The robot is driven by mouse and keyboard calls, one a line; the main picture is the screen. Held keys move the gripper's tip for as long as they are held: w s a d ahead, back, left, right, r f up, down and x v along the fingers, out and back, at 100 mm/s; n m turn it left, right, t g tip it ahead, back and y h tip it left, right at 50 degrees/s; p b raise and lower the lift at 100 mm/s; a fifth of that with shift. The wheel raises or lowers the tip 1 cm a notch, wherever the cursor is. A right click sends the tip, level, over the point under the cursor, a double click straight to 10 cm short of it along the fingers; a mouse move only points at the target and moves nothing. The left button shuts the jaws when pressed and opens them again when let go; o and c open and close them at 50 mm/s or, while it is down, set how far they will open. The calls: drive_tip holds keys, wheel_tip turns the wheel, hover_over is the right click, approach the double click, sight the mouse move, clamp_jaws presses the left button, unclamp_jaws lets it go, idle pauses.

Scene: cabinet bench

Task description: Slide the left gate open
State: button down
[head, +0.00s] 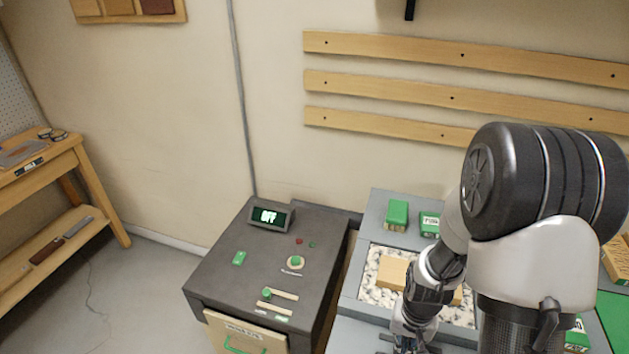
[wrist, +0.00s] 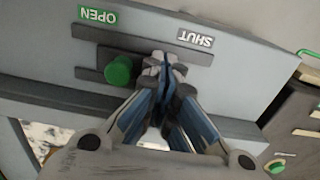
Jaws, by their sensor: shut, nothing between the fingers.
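In the wrist view, the gate's green knob (wrist: 118,70) stands between two dark rails (wrist: 150,45) on a grey panel. A green OPEN label (wrist: 97,15) is above the rails at the left and a white SHUT label (wrist: 195,38) is at the right; both appear upside down. My gripper (wrist: 163,65) is shut and empty, its fingertips in front of the rails just right of the knob, on the SHUT side. Whether they touch the knob is unclear. In the head view, my arm covers this area and the knob is hidden.
A dark cabinet (head: 225,262) with a display (head: 270,215), knobs and a drawer stands left of the grey bench (head: 352,290). On the bench are green boxes (head: 397,214) and a wooden block (head: 393,272) in a speckled recess. Floor at the left is mostly clear.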

drive_tip(key=shift+s+d, duration=0.3)
drive_tip(key=shift+d, duration=0.65)
drive_tip(key=shift+w+a, duration=0.2)
drive_tip(key=shift+a, duration=0.4)
wheel_tip(320, 180, up, 8)
drive_tip(key=p, duration=0.6)
drive_tip(key=s+a+r+n+t, duration=0.2)
drive_tip(key=a+r, duration=0.1)
drive_tip(key=r, duration=1.3)
drive_tip(key=s+a+r+n+t, duration=0.1)
drive_tip(key=s+a+r+t, duration=0.1)
drive_tip(key=s+r, duration=0.9)
drive_tip(key=shift+a+r+n+t, duration=0.3)
drive_tip(key=shift+a+r, duration=0.15)
drive_tip(key=shift+a, duration=0.4)
